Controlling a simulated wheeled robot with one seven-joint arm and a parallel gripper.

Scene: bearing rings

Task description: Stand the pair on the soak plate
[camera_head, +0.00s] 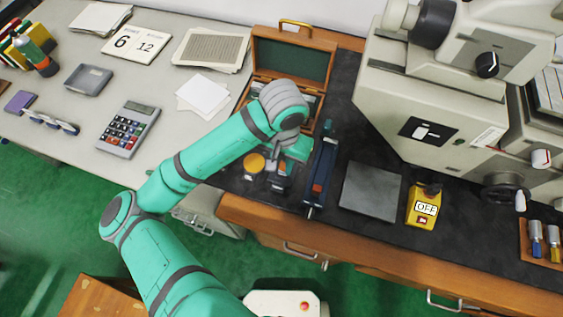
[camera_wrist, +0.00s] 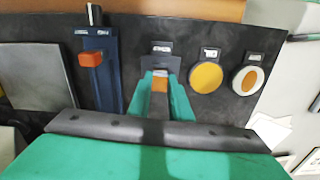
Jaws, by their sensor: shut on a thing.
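My gripper (camera_head: 288,152) points down over the dark bench, beside the blue fixture. In the wrist view its two teal fingers (camera_wrist: 161,78) are shut on a narrow grey piece (camera_wrist: 158,103), which I take for the pair. An orange patch shows at the fingertips; I cannot tell whether it belongs to the piece or to the labelled dark block (camera_wrist: 161,62) just beyond. Two separate parts of the pair cannot be made out. A flat grey square plate (camera_head: 371,191), likely the soak plate, lies bare right of the blue fixture; it also shows at left in the wrist view (camera_wrist: 35,75).
The blue fixture (camera_head: 321,172) with a red-orange slider (camera_wrist: 90,59) stands between my gripper and the plate. A yellow disc (camera_wrist: 206,77) and a white-and-orange disc (camera_wrist: 248,80) lie on the other side. An open wooden case (camera_head: 291,57), a yellow OFF box (camera_head: 422,208) and a large machine (camera_head: 430,120) stand nearby.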

